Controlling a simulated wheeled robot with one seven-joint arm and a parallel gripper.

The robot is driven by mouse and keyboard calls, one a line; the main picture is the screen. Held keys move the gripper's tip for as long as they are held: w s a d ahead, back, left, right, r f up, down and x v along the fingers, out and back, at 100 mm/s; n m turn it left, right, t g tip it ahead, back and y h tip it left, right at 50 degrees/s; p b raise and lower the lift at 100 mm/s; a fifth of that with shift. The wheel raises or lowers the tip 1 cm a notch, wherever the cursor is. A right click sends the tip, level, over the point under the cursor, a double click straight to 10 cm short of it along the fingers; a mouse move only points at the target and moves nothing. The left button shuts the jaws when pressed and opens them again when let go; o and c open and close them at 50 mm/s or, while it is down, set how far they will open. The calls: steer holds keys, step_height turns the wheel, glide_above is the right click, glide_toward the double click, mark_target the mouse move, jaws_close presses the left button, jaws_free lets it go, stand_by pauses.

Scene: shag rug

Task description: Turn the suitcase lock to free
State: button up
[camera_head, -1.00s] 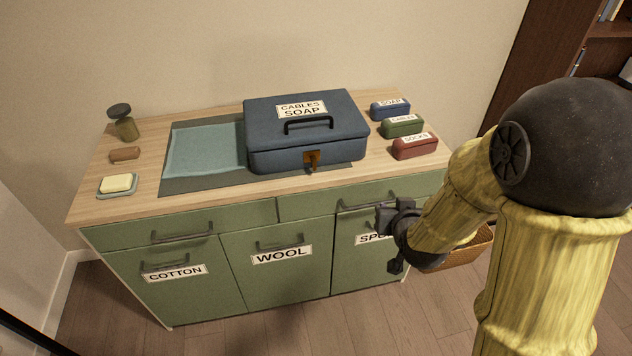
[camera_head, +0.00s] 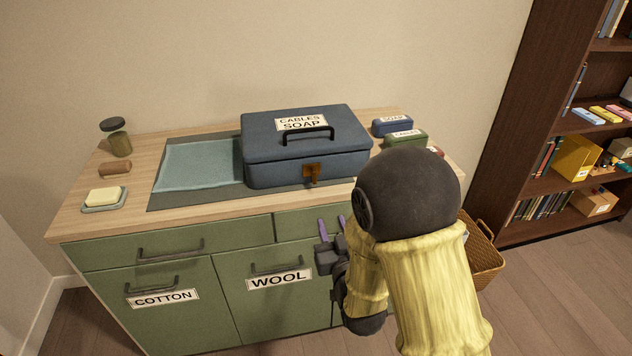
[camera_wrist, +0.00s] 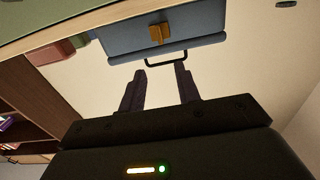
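The blue suitcase (camera_head: 300,150) lies shut on the grey mat (camera_head: 170,200) on the cabinet top, with a dark handle and a label reading CABLES SOAP on its lid. Its brass-orange lock (camera_head: 312,172) is on the front face, towards the right. In the wrist view the lock (camera_wrist: 158,34) shows at the top on the suitcase (camera_wrist: 200,25). My gripper (camera_head: 332,224) is in front of the cabinet, below and short of the lock, touching nothing that I can see. In the wrist view its two purple fingers (camera_wrist: 160,80) are apart with nothing between them.
A soap dish (camera_head: 104,207), brown roll (camera_head: 115,169) and jar (camera_head: 120,144) stand left. Labelled blue (camera_head: 392,126) and green (camera_head: 405,138) cases stand right of the suitcase; a red one (camera_head: 436,151) is mostly hidden by my arm. A basket (camera_head: 484,260) and bookshelf (camera_head: 540,130) are right.

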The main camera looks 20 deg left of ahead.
mark_target(315, 177)
steer(key=p+x, duration=0.1)
steer(key=x, duration=1.6)
steer(key=shift+a+p, duration=0.1)
steer(key=shift+p, duration=0.25)
jaws_close()
